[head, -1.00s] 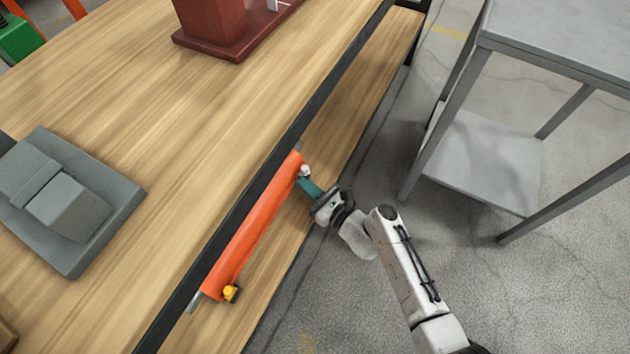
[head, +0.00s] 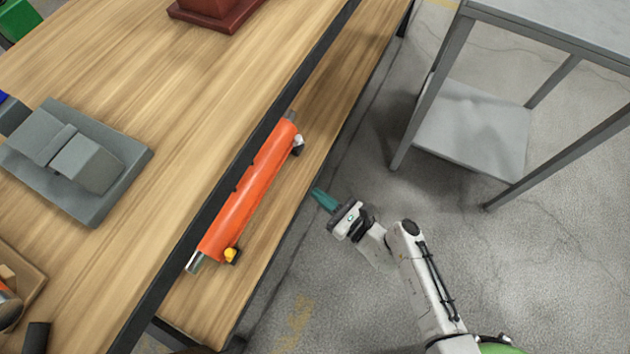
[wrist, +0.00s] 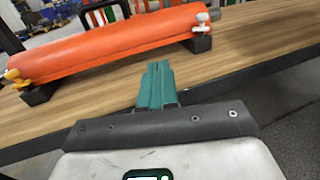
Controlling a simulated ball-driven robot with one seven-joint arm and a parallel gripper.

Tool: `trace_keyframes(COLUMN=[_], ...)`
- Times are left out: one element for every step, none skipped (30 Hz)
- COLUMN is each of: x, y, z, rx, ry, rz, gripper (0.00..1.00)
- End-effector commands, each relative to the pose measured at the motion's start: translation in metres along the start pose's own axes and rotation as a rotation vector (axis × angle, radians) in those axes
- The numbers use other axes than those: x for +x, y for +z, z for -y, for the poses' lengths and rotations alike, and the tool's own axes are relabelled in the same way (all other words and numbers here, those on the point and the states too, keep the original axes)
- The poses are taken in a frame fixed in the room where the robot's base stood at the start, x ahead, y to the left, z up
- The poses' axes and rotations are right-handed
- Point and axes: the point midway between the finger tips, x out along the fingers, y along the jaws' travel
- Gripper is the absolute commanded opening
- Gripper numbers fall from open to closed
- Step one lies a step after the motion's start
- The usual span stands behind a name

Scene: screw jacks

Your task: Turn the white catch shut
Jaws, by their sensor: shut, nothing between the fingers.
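The white catch (head: 298,139) sits at the far upper end of an orange cylinder (head: 247,195). In the wrist view the white catch (wrist: 202,20) stands at the right end of the orange cylinder (wrist: 110,45), above a black support block. My gripper (head: 318,193) has teal fingers and is off the front edge of the lower shelf, apart from the catch. In the wrist view my gripper (wrist: 157,68) is shut and empty, pointing at the cylinder's side, to the left of the catch. A yellow catch (head: 231,254) is at the cylinder's near end.
The cylinder lies on the wooden lower shelf (head: 200,310), beneath the black-edged tabletop (head: 110,120). A grey vise-like block (head: 120,190) rests on the tabletop. A grey metal table (head: 475,130) stands at the right, with open floor between.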

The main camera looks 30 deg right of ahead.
Motion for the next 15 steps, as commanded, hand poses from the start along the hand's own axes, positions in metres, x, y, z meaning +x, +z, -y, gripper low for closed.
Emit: trace_keyframes(x=[-0.002,-0.003,-0.003,-0.003,-0.004,-0.005,-0.006,-0.008,-0.011,-0.013,-0.015,-0.018,-0.019,-0.020,-0.020], y=[-0.003,-0.006,-0.013,-0.020,-0.028,-0.041,-0.051,-0.061,-0.073,-0.081,-0.087,-0.092,-0.094,-0.095,-0.092], z=[-0.002,-0.003,-0.006,-0.008,-0.010,-0.012,-0.013,-0.014,-0.013,-0.012,-0.010,-0.006,-0.004,0.000,0.004], rx=[-0.007,-0.016,-0.038,-0.061,-0.091,-0.144,-0.193,-0.248,-0.332,-0.400,-0.470,-0.567,-0.643,-0.719,-0.823], ry=[0.001,0.001,0.003,0.003,0.004,0.003,0.002,-0.001,-0.006,-0.013,-0.021,-0.033,-0.044,-0.058,-0.076], rz=[-0.011,-0.024,-0.051,-0.078,-0.112,-0.164,-0.207,-0.251,-0.309,-0.349,-0.383,-0.422,-0.445,-0.463,-0.479], gripper=[0.00,0.00,0.00,0.00,0.00,0.00,0.00,0.00,0.00,0.00,0.00,0.00,0.00,0.00,0.00])
